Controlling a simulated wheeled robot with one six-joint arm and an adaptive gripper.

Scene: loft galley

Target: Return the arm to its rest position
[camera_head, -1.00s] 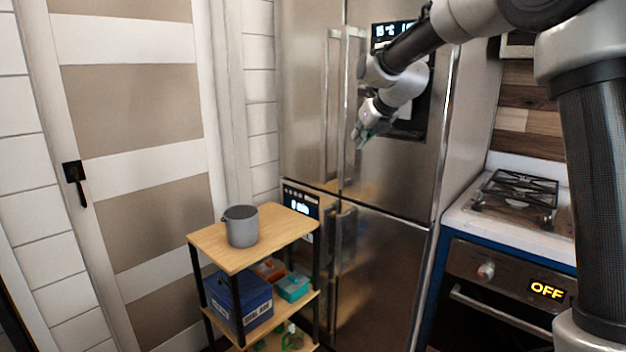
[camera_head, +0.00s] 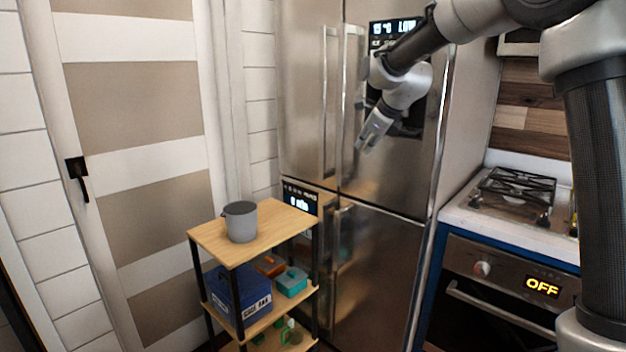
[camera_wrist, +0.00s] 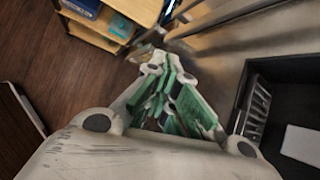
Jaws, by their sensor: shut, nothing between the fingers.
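My gripper (camera_head: 367,139) hangs in front of the upper right door of the steel fridge (camera_head: 378,270), just below and left of its dispenser recess. It points down and to the left, with my arm folded above it. In the wrist view my gripper (camera_wrist: 158,72) shows its green-padded fingers drawn together with nothing between them. Whether it touches the fridge door is hard to tell; it appears apart from it.
A small wooden-shelved cart (camera_head: 212,240) with a grey pot (camera_head: 240,222) on top stands left of the fridge. A blue box (camera_head: 245,300) and a teal container (camera_head: 291,281) sit below. A stove (camera_head: 512,200) is at right. A door (camera_head: 135,150) is at left.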

